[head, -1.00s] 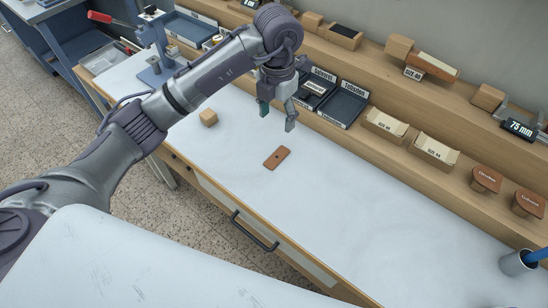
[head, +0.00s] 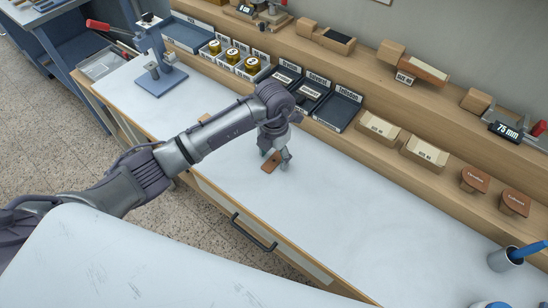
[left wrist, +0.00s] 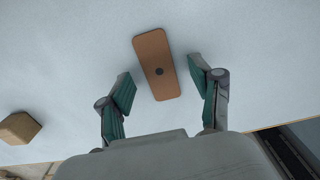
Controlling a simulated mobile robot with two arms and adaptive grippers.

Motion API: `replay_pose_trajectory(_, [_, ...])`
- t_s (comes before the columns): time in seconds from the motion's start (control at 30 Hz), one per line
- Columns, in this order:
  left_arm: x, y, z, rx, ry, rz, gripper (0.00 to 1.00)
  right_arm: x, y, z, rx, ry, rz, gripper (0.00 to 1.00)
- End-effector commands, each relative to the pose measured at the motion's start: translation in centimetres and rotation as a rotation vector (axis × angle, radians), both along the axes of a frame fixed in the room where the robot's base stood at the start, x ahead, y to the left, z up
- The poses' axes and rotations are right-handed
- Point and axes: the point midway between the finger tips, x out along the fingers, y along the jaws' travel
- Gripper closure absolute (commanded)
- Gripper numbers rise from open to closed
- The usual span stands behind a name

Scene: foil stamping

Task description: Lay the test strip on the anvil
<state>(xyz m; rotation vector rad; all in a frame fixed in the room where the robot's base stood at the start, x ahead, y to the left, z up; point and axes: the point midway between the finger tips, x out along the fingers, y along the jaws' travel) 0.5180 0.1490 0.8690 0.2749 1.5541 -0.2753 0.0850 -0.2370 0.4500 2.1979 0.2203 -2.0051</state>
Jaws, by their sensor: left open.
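The test strip, a brown rounded piece with a dark dot in its middle, lies flat on the white worktop and shows in the head view (head: 267,167) and in the left wrist view (left wrist: 153,50). My left gripper (head: 276,162) is low over it and open. In the left wrist view my left gripper's green-padded fingers (left wrist: 162,74) stand on either side of the strip, apart from it. A blue lever press (head: 162,82) with a red handle stands at the worktop's far left end; its anvil is too small to tell clearly. My right gripper is not in view.
A small wooden block (left wrist: 19,127) is near the strip, mostly hidden by my arm in the head view. Labelled dark trays (head: 339,108) and card boxes (head: 381,129) line the shelf behind. The worktop between is clear.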

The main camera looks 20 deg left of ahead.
Motion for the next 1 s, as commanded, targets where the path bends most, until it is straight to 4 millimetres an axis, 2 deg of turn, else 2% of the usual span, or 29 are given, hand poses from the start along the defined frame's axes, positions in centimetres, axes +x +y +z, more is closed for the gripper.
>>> replay_pose_trajectory(0.2, [0.0, 0.0, -0.1, 0.001, -0.001, 0.0, 0.35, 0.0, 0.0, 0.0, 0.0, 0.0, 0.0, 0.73])
replay_pose_trajectory(0.27, [0.0, 0.0, -0.1, 0.001, -0.001, 0.0, 0.44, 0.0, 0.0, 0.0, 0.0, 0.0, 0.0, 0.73])
replay_pose_trajectory(0.47, [0.0, 0.0, -0.1, 0.001, -0.001, 0.0, 0.77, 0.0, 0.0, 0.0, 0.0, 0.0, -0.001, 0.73])
replay_pose_trajectory(0.83, [0.1, 0.0, 0.0, 0.0, -0.002, 0.0, 0.81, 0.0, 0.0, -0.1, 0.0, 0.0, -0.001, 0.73])
replay_pose_trajectory(1.0, [0.2, 0.1, 1.0, 0.001, -0.005, -0.001, 0.81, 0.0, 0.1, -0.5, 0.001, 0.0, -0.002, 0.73])
